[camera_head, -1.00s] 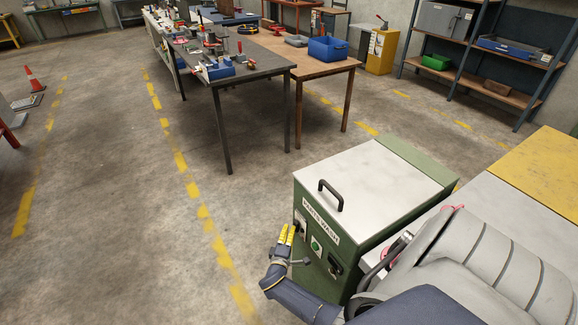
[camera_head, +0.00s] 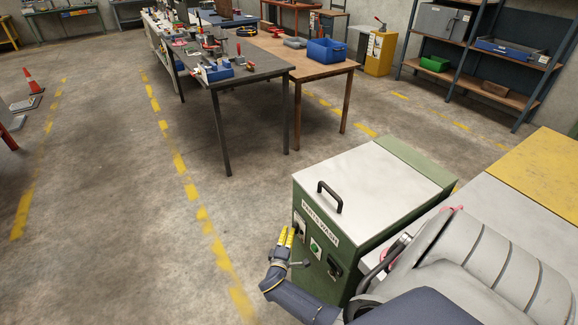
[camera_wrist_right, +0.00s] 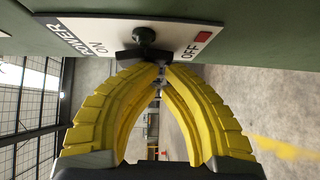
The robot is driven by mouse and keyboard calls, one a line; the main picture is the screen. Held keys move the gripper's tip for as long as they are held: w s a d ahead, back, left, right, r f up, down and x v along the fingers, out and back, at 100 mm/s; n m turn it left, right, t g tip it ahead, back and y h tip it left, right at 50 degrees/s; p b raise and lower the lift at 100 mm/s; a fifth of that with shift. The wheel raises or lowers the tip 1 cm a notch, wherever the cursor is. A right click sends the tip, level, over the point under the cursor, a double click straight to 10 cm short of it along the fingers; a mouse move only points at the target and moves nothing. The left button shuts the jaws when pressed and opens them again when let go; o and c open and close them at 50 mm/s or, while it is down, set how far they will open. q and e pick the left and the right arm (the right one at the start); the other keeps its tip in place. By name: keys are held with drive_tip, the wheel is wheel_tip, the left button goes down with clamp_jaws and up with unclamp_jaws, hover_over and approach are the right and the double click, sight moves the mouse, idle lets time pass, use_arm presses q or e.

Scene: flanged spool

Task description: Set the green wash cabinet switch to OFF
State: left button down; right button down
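The green wash cabinet (camera_head: 358,215), labelled PARTS WASH, stands at the lower right in the head view. Its white switch plate shows in the right wrist view (camera_wrist_right: 100,30), with POWER and ON at left and OFF beside a red square at right. A black switch knob (camera_wrist_right: 145,36) sits between these words. My right gripper (camera_head: 286,234) is at the cabinet's front left. In the wrist view its yellow fingertips (camera_wrist_right: 161,70) are nearly together, right at the dark switch part; I cannot tell whether they touch or pinch it. My left gripper is not in view.
The cabinet front also has a green round button (camera_head: 315,246) and a black latch (camera_head: 334,267). A black handle (camera_head: 329,196) rises from the lid. A grey bench (camera_head: 500,215) adjoins at right. Open floor (camera_head: 120,230) lies left; a tool table (camera_head: 245,75) stands behind.

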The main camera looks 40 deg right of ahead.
drive_tip(key=shift+s+d+f, duration=0.15)
drive_tip(key=shift+s+d, duration=0.1)
drive_tip(key=shift+d, duration=0.35)
drive_tip(key=s+a, duration=0.4)
drive_tip(key=a, duration=0.9)
drive_tip(key=shift+a+r, duration=0.15)
drive_tip(key=shift+r, duration=0.15)
drive_tip(key=shift+s, duration=0.1)
